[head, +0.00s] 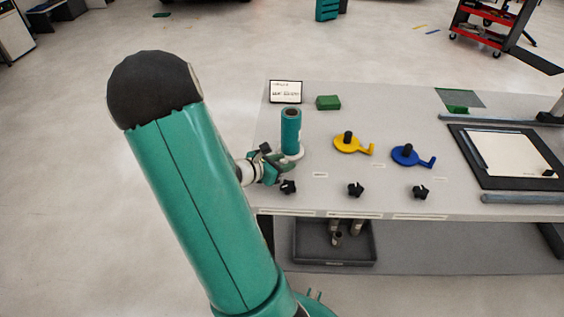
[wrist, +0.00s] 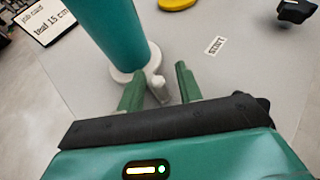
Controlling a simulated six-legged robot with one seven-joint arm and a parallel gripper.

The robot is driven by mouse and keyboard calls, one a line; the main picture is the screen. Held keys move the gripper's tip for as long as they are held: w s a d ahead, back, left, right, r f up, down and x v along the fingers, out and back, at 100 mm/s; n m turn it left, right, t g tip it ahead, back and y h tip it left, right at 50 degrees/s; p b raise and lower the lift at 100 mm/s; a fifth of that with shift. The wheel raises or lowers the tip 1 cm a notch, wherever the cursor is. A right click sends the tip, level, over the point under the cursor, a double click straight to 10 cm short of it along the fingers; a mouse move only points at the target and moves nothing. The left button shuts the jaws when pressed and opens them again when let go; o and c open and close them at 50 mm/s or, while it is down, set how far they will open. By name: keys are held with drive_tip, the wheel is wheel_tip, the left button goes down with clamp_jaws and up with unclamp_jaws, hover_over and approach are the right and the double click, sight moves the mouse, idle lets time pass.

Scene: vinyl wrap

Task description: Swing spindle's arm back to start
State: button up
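The spindle carries an upright teal roll (head: 291,128) on a white base (head: 296,154) at the table's left. The roll also shows in the wrist view (wrist: 118,35), cut off at the top. The spindle's white arm (wrist: 160,90) sticks out from the base toward me. My gripper (wrist: 159,68) is open, its green fingers on either side of that white arm; I cannot tell whether either touches it. In the head view my gripper (head: 270,166) is beside the roll's base and partly hides it. A START label (wrist: 215,45) lies right of the fingers.
A green block (head: 328,102) and a job card (head: 286,90) are behind. A framed white sheet (head: 512,154) lies at the right.

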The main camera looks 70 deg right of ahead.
drive_tip(key=v, duration=1.3)
drive_tip(key=shift+w+a+r, duration=0.15)
drive_tip(key=shift+a+r, duration=0.05)
drive_tip(key=shift+a, duration=0.15)
